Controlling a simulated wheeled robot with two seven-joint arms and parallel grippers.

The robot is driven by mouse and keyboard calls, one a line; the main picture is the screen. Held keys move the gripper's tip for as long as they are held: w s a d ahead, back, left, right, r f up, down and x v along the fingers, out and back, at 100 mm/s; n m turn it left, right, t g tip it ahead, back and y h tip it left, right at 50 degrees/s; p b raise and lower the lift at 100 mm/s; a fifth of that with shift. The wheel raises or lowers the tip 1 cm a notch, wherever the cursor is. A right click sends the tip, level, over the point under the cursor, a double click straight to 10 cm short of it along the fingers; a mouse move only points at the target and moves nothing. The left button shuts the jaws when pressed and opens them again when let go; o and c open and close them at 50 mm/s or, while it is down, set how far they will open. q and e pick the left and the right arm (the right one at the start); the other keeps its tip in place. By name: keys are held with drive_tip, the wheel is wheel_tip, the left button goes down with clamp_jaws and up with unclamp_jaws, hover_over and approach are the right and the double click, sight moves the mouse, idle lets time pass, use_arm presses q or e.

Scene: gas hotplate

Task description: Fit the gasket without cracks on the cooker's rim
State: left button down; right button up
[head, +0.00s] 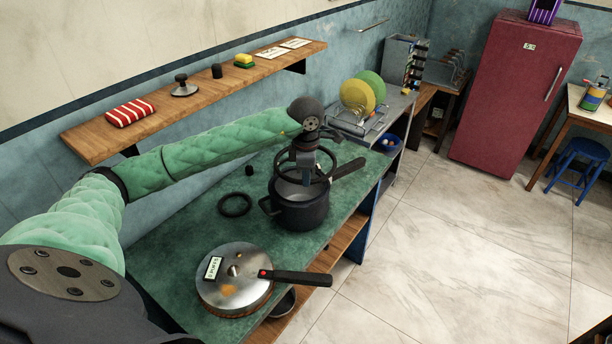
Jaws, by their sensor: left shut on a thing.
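The dark cooker (302,214) stands on the green counter with its handle pointing to the upper right. My left gripper (306,181) is over the cooker's mouth, pointing down, shut on a black ring gasket (278,172). This gasket appears at or just above the rim; I cannot tell whether it touches. The gripper hides part of it. A second black gasket (235,205) lies flat on the counter left of the cooker. Cracks cannot be made out on either ring. The steel lid (221,291), with a label and a black handle, lies at the front. My right gripper is not in view.
The green counter (178,240) is mostly clear at left. A small black knob (249,170) stands behind the loose gasket. A wooden shelf (215,86) on the wall carries small items. A dish rack with plates (361,94) stands beyond the cooker.

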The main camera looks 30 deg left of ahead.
use_arm(q)
drive_tip(key=shift+n, duration=1.3)
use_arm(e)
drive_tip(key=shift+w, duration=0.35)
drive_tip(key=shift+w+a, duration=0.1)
